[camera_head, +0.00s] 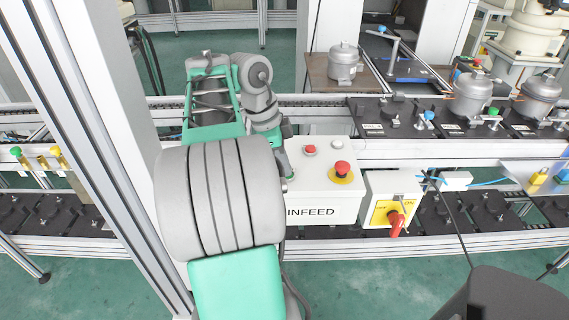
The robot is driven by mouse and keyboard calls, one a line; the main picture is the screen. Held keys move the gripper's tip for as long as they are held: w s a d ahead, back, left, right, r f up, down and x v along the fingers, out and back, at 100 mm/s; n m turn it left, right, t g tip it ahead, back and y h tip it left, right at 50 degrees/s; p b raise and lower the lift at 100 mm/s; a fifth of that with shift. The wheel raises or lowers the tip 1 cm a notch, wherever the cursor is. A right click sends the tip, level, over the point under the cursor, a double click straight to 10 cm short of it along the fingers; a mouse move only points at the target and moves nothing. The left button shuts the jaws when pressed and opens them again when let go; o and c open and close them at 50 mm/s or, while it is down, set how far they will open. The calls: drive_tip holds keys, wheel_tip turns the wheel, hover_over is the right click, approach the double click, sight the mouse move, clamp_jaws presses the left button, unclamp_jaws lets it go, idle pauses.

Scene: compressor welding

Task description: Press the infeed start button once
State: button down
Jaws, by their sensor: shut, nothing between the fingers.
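The white INFEED control box (322,210) is in the middle of the head view. Its top carries a small red button (310,149), a pale button (336,144) and a red mushroom emergency stop (342,168) on a yellow ring. A green spot (290,178), which looks like the start button, shows at the left of the box top, mostly hidden by my arm. My gripper (287,172) is shut and empty, pointing down at this left part. My arm hides most of it, and I cannot tell whether it touches the button.
A box with a red rotary switch (396,220) on a yellow plate is right of the control box. Conveyor rails run behind, with black pallets (385,118) and grey compressors (470,95). A white and grey frame post (95,110) stands close on my arm's left.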

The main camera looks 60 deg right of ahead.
drive_tip(key=p+v, duration=1)
drive_tip(key=v, duration=0.3)
drive_tip(key=shift+s+d+r, duration=0.25)
drive_tip(key=shift+s+r, duration=0.05)
drive_tip(key=shift+r, duration=0.2)
idle(0.7)
